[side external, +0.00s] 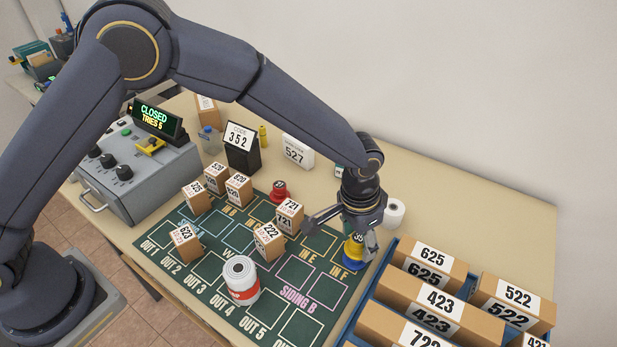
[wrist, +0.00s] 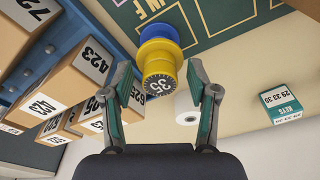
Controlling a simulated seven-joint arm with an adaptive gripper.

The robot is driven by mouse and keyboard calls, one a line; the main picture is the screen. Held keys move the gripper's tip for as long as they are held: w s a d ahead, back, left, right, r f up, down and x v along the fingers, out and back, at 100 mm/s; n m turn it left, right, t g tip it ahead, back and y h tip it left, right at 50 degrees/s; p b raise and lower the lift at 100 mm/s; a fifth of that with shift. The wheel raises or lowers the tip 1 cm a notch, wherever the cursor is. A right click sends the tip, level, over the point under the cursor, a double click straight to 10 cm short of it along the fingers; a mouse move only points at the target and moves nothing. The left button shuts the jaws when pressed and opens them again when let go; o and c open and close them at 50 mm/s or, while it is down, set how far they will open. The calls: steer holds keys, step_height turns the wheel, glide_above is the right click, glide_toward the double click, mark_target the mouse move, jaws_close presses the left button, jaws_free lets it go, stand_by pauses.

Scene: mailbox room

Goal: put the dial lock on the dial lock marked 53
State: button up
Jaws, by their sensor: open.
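A yellow dial lock (side external: 354,247) with a dark dial reading 35 stands upright near the right end of the green mat. In the wrist view this yellow lock (wrist: 160,76) sits over a blue round part (wrist: 160,32); I cannot tell whether the blue part is a second lock or its base. A red dial lock (side external: 280,191) stands farther left on the mat; its marking is too small to read. My gripper (side external: 350,245) is open over the yellow lock. In the wrist view my gripper's fingertips (wrist: 160,80) are apart on either side of it.
Numbered boxes (side external: 430,263) fill a blue tray (side external: 376,292) at the right. A white roll (side external: 394,213) stands close behind my gripper. Small boxes (side external: 269,240) and a red-and-white can (side external: 241,281) occupy the green mat (side external: 205,285). The console (side external: 140,170) reads CLOSED, TRIES 5.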

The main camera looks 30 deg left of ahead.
mark_target(353, 240)
steer(key=s+a+r+n, duration=0.1)
steer(key=a+r, duration=0.3)
steer(key=r, duration=0.5)
steer(key=s+a+r, duration=0.1)
steer(key=a+r, duration=0.3)
steer(key=r, duration=0.5)
steer(key=s+a+r+n+t, duration=0.1)
steer(key=s+a+r, duration=0.15)
steer(key=a, duration=0.25)
steer(key=s+a+r+n+t, duration=0.1)
steer(key=a+r, duration=0.2)
steer(key=a, duration=0.2)
steer(key=s+a+n+t, duration=0.2)
steer(key=s+a, duration=1.1)
steer(key=s, duration=0.2)
steer(key=shift+r+n+y, duration=0.2)
steer(key=shift+n+y, duration=0.1)
steer(key=shift+n, duration=0.1)
